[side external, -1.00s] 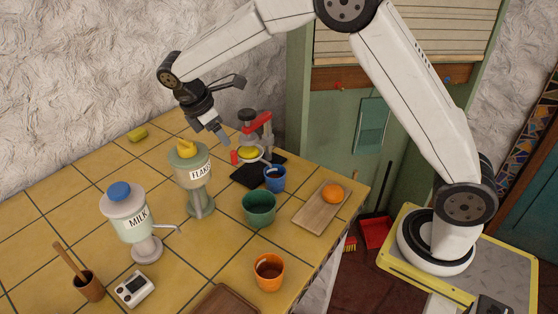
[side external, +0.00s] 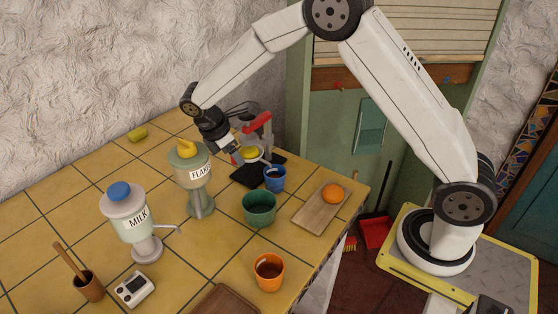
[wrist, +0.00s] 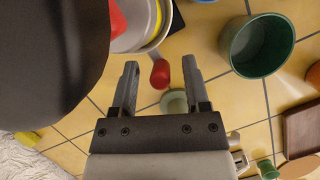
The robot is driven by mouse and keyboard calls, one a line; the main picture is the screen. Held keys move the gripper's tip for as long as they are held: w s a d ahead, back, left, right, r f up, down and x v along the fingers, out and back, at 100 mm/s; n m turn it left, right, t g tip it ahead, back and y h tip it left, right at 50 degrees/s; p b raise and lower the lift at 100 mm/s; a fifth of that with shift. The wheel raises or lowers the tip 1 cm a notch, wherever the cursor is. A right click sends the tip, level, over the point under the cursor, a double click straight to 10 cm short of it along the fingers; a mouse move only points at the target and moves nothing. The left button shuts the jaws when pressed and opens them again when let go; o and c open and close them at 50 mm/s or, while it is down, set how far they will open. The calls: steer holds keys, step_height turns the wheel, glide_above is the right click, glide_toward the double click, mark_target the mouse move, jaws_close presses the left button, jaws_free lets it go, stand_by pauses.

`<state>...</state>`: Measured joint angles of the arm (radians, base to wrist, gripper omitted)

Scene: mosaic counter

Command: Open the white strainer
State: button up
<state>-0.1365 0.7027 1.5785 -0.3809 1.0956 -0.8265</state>
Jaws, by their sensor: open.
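The white strainer (wrist: 148,42) shows at the top of the wrist view as a pale round rim with yellow inside. Its red handle (wrist: 160,74) points down between my gripper's fingers (wrist: 160,66). In the side view the strainer (side external: 263,159) sits on the red-armed press, with a yellow piece (side external: 250,153) in it. My gripper (side external: 236,156) is open at the handle's side of the strainer and hides the handle there. I see no finger touching the handle; its depth between the fingers is hard to tell.
A blue cup (side external: 275,180) and a green cup (side external: 259,209) stand close in front of the press's black base (side external: 246,176). The flakes dispenser (side external: 196,172) stands left of my gripper. The press's red lever (side external: 259,123) rises behind. The left back counter is mostly clear.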

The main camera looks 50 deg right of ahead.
jaws_close()
stand_by(1.4)
